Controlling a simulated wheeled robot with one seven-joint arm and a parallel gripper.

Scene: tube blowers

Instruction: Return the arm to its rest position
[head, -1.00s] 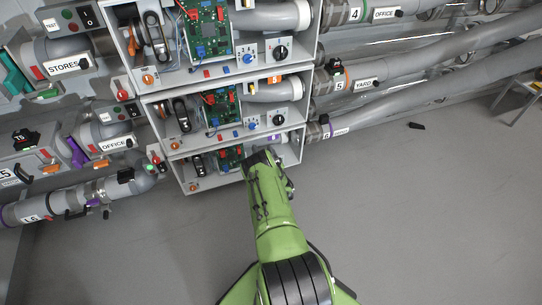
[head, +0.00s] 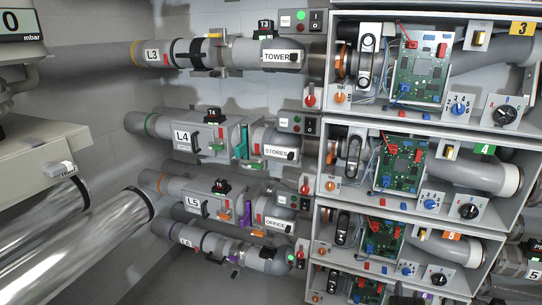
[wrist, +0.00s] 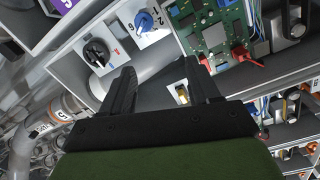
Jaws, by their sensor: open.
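My gripper (wrist: 158,68) is open and empty in the wrist view, with its two dark fingers apart. It is in front of a grey open-fronted blower box, seen upside down. Beyond the fingers are a green circuit board (wrist: 215,40), a blue knob (wrist: 147,22), a black knob (wrist: 96,52) and a small yellowish switch (wrist: 182,93). The wrist view does not clearly show whether a finger touches anything. In the head view, my arm is almost wholly out of the picture, so its overall pose is hidden.
Stacked boxes, including one labelled 4 (head: 484,149), fill the right of the head view. Pipes L3 (head: 152,54), L4 (head: 182,135) and L5 (head: 188,206) run to their left. A grey cabinet (head: 40,150) and shiny pipes (head: 95,250) are at far left.

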